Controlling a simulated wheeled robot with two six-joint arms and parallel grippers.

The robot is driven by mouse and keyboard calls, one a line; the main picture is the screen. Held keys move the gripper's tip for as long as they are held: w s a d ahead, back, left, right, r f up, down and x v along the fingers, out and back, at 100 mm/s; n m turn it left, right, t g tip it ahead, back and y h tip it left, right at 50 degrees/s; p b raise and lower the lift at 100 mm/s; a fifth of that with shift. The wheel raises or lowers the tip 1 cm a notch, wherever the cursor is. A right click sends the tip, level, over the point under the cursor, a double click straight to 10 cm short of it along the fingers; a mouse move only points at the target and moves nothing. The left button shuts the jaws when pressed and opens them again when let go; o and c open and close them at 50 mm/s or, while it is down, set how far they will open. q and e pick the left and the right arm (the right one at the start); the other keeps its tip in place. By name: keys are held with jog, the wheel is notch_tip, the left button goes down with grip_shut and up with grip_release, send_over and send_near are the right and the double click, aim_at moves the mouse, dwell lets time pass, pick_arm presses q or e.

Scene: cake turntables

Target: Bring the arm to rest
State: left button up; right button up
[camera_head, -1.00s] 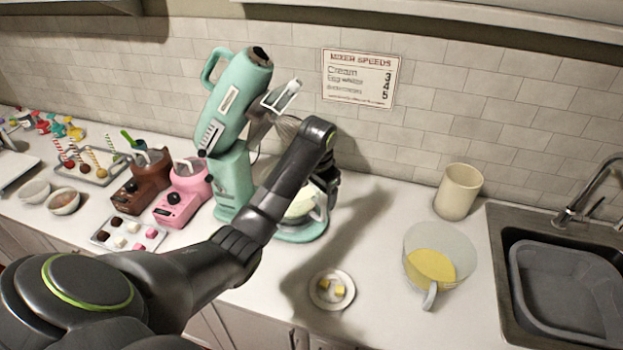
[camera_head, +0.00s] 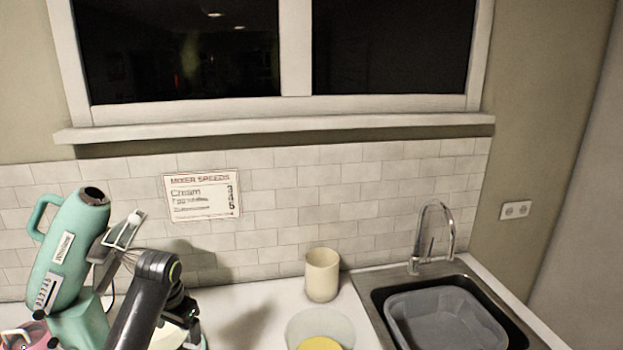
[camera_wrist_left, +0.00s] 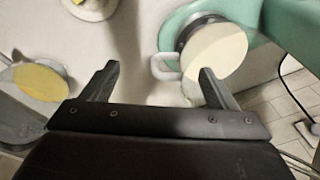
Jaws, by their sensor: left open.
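My left arm comes up from the bottom left in the head view and bends over beside a teal stand mixer (camera_head: 65,250). Its gripper (camera_head: 188,308) points down by the mixer's bowl, partly hidden by my own wrist. In the left wrist view the two fingers (camera_wrist_left: 157,76) are apart with nothing between them. A bowl with pale contents (camera_wrist_left: 222,52) and a handle sits on the mixer base just beyond the right finger. I cannot tell whether the finger touches it. My right gripper is in neither view.
A clear bowl of yellow contents (camera_head: 320,342) and a beige canister (camera_head: 322,275) stand right of the mixer. The sink (camera_head: 362,282) holds a grey tub (camera_head: 445,322). A small plate (camera_wrist_left: 92,8) lies at the wrist view's top edge. A wall with a sign (camera_head: 202,196) is behind.

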pick_arm(q)
jog(key=s+d+f+n, duration=0.1)
jog(key=s+f, duration=0.5)
jog(key=s, duration=0.4)
jog(key=s+f, duration=0.7)
jog(key=s, duration=0.2)
jog(key=s+r+n+t, duration=0.2)
jog(key=s+r+n, duration=0.1)
jog(key=s, duration=1.5)
notch_tip(320, 180, down, 34)
jog(key=a+r+g+b, duration=0.1)
jog(key=g+b, duration=0.1)
jog(key=b, duration=0.6)
jog(key=s+f+b, duration=0.3)
jog(key=s+f, duration=0.5)
jog(key=f, duration=0.3)
jog(key=s+d+f+b, duration=0.1)
jog(key=s+f+b, duration=0.2)
jog(key=s+f, duration=0.4)
notch_tip(320, 180, down, 4)
jog(key=shift+s+f+g, duration=0.15)
jog(key=shift+s+g, duration=0.2)
jog(key=shift+g, duration=0.05)
